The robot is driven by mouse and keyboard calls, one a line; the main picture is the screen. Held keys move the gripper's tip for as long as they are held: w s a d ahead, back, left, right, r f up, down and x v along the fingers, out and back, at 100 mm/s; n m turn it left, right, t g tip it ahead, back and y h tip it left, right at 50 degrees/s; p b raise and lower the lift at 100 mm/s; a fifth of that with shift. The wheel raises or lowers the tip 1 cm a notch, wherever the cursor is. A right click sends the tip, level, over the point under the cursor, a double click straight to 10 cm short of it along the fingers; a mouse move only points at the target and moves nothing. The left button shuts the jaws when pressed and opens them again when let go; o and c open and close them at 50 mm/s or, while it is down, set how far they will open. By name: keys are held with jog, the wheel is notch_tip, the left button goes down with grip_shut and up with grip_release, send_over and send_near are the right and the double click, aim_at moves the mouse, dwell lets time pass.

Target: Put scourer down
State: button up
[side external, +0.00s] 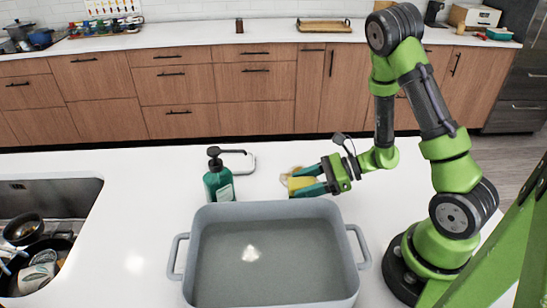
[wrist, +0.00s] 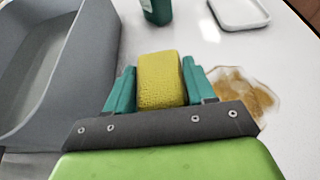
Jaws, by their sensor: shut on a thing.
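The scourer (wrist: 161,80) is a yellow block with a rough face. It sits between the teal fingers of my gripper (wrist: 160,88) in the wrist view, and my gripper is shut on it. In the side view the scourer (side external: 301,184) shows as a small yellow piece at the fingertips of my gripper (side external: 308,182), just behind the basin's far right corner. I cannot tell whether the scourer touches the counter.
A grey basin (side external: 194,255) with handles stands in front. A green soap bottle (side external: 218,181) and a white dish (side external: 248,160) are to the left of my gripper. A brown stain (wrist: 246,90) lies on the counter beside my gripper. A sink (side external: 75,194) is far left.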

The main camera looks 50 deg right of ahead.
send_over(255, 197)
jog(key=s+a, duration=0.1)
jog(key=s, duration=0.2)
jog(key=shift+w+a, duration=0.1)
jog(key=shift+w, duration=0.15)
jog(key=shift+w+a, duration=0.4)
jog(key=shift+a, duration=0.05)
jog(key=shift+d+f, duration=0.15)
jog(key=shift+f, duration=1.55)
jog(key=o, duration=1.1)
jog(key=shift+f, duration=0.1)
jog(key=v, duration=1.2)
